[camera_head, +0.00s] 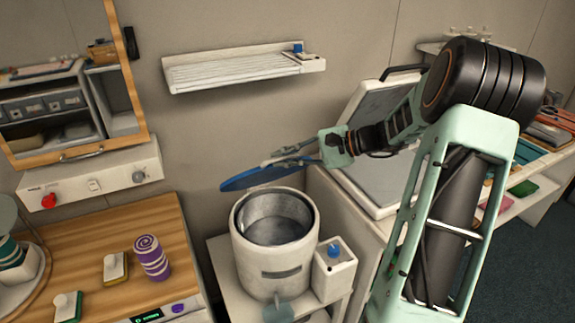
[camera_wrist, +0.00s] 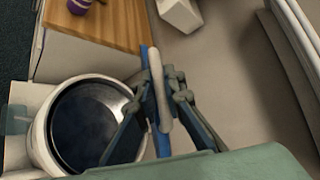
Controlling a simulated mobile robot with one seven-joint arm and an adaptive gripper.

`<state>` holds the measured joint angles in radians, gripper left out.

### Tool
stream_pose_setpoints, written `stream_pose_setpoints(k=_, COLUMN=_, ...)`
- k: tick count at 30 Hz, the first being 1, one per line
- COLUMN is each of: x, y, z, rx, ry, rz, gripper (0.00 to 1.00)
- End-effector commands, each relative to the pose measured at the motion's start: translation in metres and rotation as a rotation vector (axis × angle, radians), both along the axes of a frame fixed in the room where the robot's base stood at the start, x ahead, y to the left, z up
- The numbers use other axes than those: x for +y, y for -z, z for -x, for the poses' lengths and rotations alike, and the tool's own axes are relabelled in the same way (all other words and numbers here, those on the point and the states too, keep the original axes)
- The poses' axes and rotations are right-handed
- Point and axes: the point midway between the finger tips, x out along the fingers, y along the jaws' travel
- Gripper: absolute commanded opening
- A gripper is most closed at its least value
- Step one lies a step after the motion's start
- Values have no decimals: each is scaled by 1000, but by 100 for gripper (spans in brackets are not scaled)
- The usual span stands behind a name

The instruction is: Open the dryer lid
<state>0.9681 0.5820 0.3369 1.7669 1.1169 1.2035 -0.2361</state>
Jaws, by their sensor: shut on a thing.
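The dryer (camera_head: 262,262) is a white, round tub with its top open and a dark metallic inside. It also shows in the wrist view (camera_wrist: 41,140). In the wrist view the lid (camera_wrist: 197,126) is nearly edge-on, beside the open tub. My gripper (camera_head: 283,157) is shut on the lid's pale grey handle (camera_wrist: 158,88), seen between the fingers in the wrist view. Whether the lid touches the rear rim cannot be told.
A white control box with a blue knob (camera_head: 335,252) adjoins the tub. A wooden counter (camera_head: 100,240) at left holds a purple spiral can (camera_head: 152,258) and sponges. A wall shelf (camera_head: 235,70) hangs behind. A white unit with a raised lid (camera_head: 375,125) stands right, near my arm.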

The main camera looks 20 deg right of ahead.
Motion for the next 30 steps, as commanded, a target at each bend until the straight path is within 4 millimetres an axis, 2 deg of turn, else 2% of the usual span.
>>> stream_pose_setpoints(k=7, x=0, y=-10, z=-11, rx=-3, ry=1, rz=0, gripper=0)
stream_pose_setpoints(k=19, x=0, y=-10, z=-12, rx=-3, ry=1, rz=0, gripper=0)
stream_pose_setpoints(k=20, x=0, y=-10, z=-12, rx=-3, ry=1, rz=0, gripper=10)
stream_pose_setpoints(k=24, x=0, y=-10, z=-12, rx=-2, ry=0, rz=1, gripper=25)
stream_pose_setpoints(k=30, x=0, y=-10, z=-12, rx=-2, ry=0, rz=1, gripper=27)
